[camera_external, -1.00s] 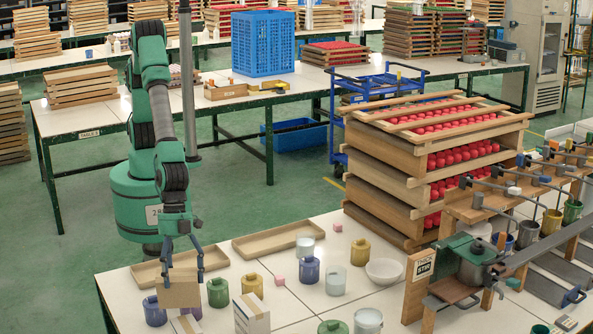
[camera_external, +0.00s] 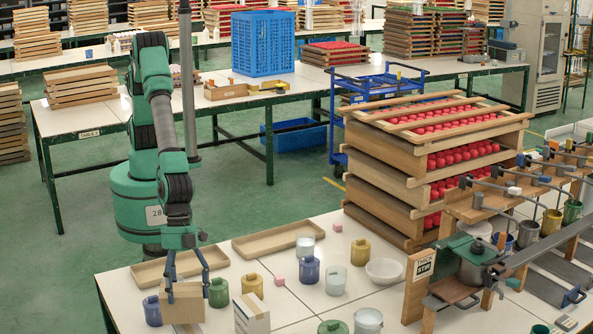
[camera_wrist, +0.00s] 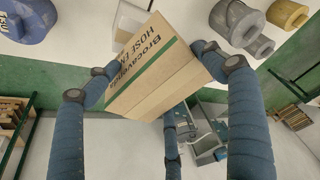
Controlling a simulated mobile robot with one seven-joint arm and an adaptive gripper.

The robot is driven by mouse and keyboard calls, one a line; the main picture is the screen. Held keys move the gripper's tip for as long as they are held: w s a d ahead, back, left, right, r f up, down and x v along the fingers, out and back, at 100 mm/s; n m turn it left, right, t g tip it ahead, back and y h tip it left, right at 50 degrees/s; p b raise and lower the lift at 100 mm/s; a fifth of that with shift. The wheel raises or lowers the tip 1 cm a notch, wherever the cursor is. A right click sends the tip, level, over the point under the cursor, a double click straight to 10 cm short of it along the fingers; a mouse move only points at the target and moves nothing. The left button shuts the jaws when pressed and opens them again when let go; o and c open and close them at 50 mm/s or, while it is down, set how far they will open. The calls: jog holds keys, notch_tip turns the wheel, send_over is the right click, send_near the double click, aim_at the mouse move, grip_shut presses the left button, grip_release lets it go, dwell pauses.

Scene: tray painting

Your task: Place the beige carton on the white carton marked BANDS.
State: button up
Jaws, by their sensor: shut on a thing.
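My gripper (camera_external: 187,287) is shut on the beige carton (camera_external: 186,305) above the near left part of the table. In the wrist view the beige carton (camera_wrist: 155,72) sits tilted between my fingers, with a green stripe and printed text on its face. A white carton (camera_wrist: 131,20) shows partly behind it there. In the external view a white carton (camera_external: 252,312) stands to the right of the held one, apart from it. Another pale carton edge (camera_external: 187,329) shows just below the held carton, mostly hidden. I cannot read BANDS on any carton.
A blue pot (camera_external: 152,311) stands close on the left and a green pot (camera_external: 219,292) close on the right. A yellow pot (camera_external: 252,286) and glass jars stand farther right. Two wooden trays (camera_external: 290,237) lie behind. A stack of wooden crates (camera_external: 390,190) rises at the right.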

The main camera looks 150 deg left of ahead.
jog(key=shift+f, duration=1.65)
jog(key=o, duration=1.7)
jog(key=shift+f, duration=0.1)
jog(key=v, duration=1.2)
jog(key=shift+p, duration=0.4)
